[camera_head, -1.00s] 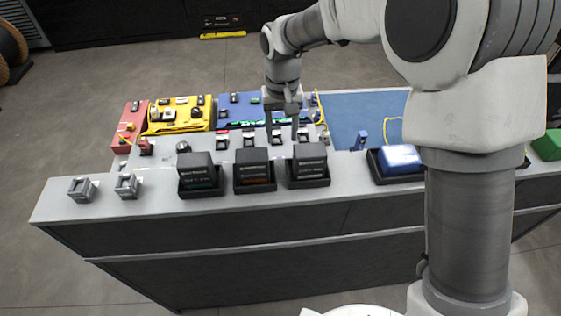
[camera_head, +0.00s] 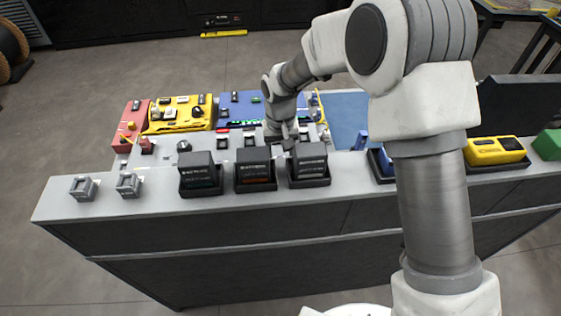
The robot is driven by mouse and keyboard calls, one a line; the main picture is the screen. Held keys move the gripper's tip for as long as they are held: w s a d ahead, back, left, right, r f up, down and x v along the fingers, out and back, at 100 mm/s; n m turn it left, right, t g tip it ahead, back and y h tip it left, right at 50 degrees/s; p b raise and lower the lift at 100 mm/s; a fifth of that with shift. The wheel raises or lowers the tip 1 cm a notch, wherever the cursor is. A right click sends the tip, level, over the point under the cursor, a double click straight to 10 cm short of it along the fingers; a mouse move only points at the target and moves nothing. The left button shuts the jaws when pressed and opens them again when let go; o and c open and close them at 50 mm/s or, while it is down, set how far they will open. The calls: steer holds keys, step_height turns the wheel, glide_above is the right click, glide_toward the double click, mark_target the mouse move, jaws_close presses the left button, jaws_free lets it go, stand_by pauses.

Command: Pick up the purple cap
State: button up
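I cannot make out a purple cap in the head view; it may be hidden behind my gripper or too small to tell. My gripper (camera_head: 288,142) points down over the row of small dark holders, just behind the black boxes. Its fingers are seen nearly edge-on, so their opening is unclear. A red-topped holder (camera_head: 222,139) and a dark holder (camera_head: 249,139) show to its left. Another holder (camera_head: 304,134) shows to its right.
Three dark boxes, left (camera_head: 200,173), middle (camera_head: 254,169) and right (camera_head: 308,165), stand along the front of the grey bench (camera_head: 130,215). Two grey clamps (camera_head: 83,188) are at the left. Red, yellow (camera_head: 180,113) and blue trays lie behind. A yellow device (camera_head: 494,150) sits at the right.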

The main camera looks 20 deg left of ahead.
jaws_close()
stand_by(0.3)
step_height(320, 180, up, 10)
steer(key=c, duration=0.7)
jaws_free()
jaws_close()
steer(key=shift+w+a, duration=0.1)
steer(key=shift+a, duration=0.05)
